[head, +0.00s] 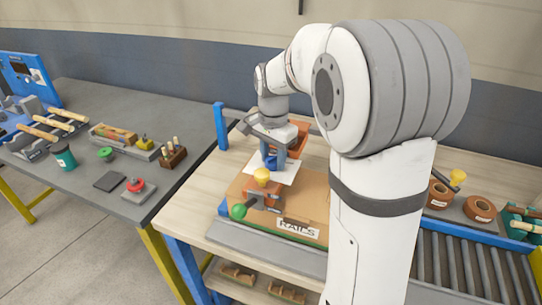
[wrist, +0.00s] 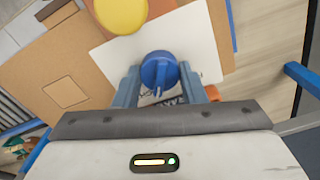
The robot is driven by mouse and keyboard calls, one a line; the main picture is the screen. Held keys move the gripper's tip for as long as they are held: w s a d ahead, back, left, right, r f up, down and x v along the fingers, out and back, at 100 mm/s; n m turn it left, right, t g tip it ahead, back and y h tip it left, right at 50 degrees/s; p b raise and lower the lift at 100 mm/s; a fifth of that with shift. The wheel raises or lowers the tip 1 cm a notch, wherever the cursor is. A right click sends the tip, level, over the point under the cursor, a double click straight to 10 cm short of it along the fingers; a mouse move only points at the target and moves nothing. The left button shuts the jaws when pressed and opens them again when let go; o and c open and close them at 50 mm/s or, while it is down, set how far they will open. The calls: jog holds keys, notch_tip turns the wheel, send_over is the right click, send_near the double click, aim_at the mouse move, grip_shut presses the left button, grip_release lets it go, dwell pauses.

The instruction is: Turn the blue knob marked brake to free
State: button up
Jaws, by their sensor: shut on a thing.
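The blue knob (wrist: 158,68) stands on a white plate (wrist: 108,52), with a raised grip bar across its top. In the wrist view my gripper (wrist: 160,88) has one finger on each side of the knob and is shut on it. Dark lettering on the plate beside the knob is partly covered, so I cannot read it in full. In the head view my gripper (head: 274,158) reaches down onto the blue knob (head: 271,163), which is mostly hidden by the fingers.
A yellow knob (head: 261,177) stands close in front, with a green ball (head: 239,211) nearby. An orange bin (head: 301,137) is behind. A blue post (head: 220,126) rises at left. A grey table (head: 95,95) holds tools and a red button (head: 136,185).

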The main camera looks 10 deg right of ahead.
aim_at(273, 157)
jog(key=n, duration=1.1)
jog(key=shift+n, duration=0.4)
jog(key=shift+r+n, duration=0.1)
jog(key=shift+n, duration=1.6)
jog(key=o, duration=1)
jog(key=shift+r, duration=3.85)
